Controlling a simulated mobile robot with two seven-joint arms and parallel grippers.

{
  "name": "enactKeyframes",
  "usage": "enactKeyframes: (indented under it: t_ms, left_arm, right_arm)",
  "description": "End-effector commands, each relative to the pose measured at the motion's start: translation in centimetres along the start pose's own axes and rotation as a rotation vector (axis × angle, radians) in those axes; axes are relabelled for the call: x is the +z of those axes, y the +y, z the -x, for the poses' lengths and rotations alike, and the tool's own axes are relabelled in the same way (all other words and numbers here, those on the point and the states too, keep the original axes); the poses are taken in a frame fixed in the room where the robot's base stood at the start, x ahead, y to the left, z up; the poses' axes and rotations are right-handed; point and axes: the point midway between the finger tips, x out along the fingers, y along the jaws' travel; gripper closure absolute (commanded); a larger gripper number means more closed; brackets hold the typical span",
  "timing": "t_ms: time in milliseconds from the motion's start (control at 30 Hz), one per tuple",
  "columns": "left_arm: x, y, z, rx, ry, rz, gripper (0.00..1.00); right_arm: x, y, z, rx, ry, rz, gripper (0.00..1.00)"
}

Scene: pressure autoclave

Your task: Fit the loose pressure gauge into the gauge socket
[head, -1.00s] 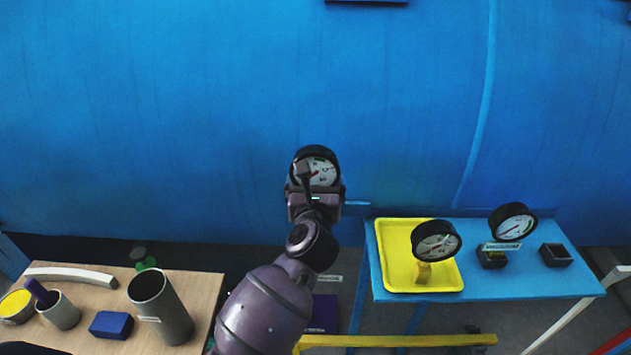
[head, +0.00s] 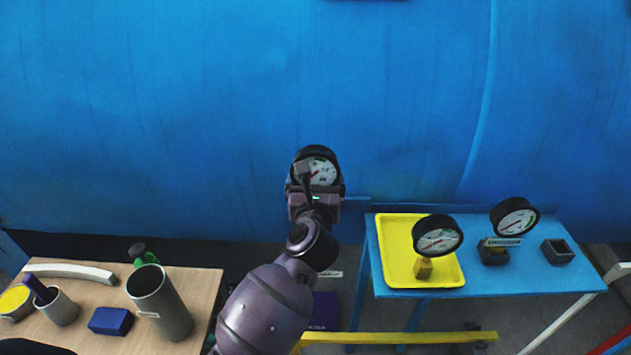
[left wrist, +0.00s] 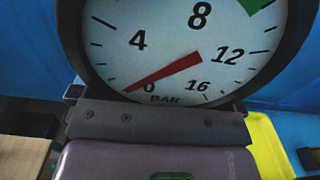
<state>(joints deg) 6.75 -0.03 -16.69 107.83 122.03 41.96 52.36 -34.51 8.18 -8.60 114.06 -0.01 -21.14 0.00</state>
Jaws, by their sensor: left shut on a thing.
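My left gripper (head: 315,197) is shut on a round pressure gauge (head: 318,168) with a black rim and white dial, held up in front of the blue wall. In the left wrist view the dial (left wrist: 185,50) fills the upper picture, its red needle near 0; its stem is hidden. A second gauge (head: 438,236) with a brass foot stands on the yellow tray (head: 395,270). A third gauge (head: 515,216) stands in a dark labelled block. A dark square open socket (head: 557,252) to its right looks empty. The held gauge is left of and apart from these. My right gripper is out of view.
The tray and blocks are on a blue table (head: 520,280). A wooden table (head: 90,275) at left carries a grey cylinder (head: 160,305), a blue block (head: 111,321), cups and a pale bar. A yellow rail (head: 400,338) crosses the front.

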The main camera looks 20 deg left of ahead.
Motion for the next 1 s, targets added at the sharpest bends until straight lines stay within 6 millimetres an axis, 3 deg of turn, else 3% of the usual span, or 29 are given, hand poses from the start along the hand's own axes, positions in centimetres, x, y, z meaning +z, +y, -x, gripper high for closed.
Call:
enactKeyframes:
  t_ms: [367, 1000]
  left_arm:
    - [-0.7, 0.0, 0.0, -0.001, -0.002, 0.001, 0.46]
    - [-1.9, 0.0, 0.0, 0.0, -0.002, 0.0, 0.46]
  right_arm:
    - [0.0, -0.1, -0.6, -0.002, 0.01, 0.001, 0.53]
    - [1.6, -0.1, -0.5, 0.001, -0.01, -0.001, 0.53]
